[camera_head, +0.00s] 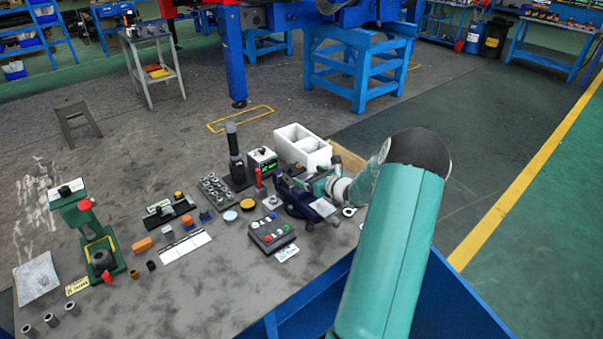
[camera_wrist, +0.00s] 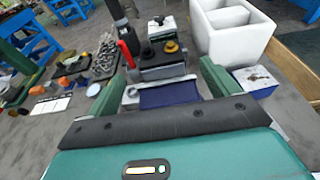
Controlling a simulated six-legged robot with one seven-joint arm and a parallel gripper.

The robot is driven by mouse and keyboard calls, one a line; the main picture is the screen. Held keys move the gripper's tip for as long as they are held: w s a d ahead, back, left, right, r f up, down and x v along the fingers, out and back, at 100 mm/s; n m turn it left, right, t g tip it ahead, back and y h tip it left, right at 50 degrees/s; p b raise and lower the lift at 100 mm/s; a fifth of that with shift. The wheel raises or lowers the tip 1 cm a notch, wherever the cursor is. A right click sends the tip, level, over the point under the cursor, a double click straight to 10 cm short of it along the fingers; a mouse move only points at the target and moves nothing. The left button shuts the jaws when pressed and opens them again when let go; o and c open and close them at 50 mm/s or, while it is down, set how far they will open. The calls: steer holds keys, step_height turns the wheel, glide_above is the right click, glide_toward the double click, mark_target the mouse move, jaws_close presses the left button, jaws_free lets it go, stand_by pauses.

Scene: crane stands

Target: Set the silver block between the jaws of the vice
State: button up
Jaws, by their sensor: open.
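The dark blue vice (camera_head: 293,197) stands near the right edge of the bench. My gripper (camera_head: 312,184) is low over it and hides part of it. In the wrist view my gripper (camera_wrist: 160,80) is open, its two green fingers wide apart. A dark blue body (camera_wrist: 168,94), apparently part of the vice, shows between them. A small pale, silvery block (camera_head: 272,202) with a dark spot on top appears to lie on the bench just left of the vice. Whether anything sits between the vice jaws cannot be told.
A white divided box (camera_head: 303,147) stands behind the vice. A black post (camera_head: 235,152) and a control box (camera_head: 262,160) are behind left. A button panel (camera_head: 272,234) lies in front. A green press (camera_head: 96,240) and several small parts fill the left bench.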

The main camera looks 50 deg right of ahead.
steer(key=v, duration=0.5)
steer(key=w+a+r+n+g+y, duration=0.1)
steer(key=w+a+r+n+y, duration=0.2)
steer(key=a, duration=0.4)
steer(key=w+a+r+n+g+y, duration=0.1)
steer(key=w+a+r+n+y, duration=0.1)
steer(key=a+r+n, duration=0.4)
steer(key=s+a+r+n+g+y, duration=0.1)
steer(key=a+r+n+g, duration=0.3)
steer(key=a, duration=0.6)
steer(key=s+a+r+n+g+y, duration=0.1)
steer(key=a+n, duration=0.5)
steer(key=a, duration=0.4)
steer(key=s+a+r+n+g+h, duration=0.2)
steer(key=s+a+r+n+g, duration=0.15)
steer(key=s+a+n, duration=0.75)
steer(key=s+a+r+n+t+h, duration=0.1)
steer(key=s+a+r+n+h, duration=0.2)
steer(key=s+n, duration=0.4)
steer(key=shift+s+a+r, duration=0.3)
steer(key=shift+s+a, duration=0.05)
steer(key=shift+s, duration=0.95)
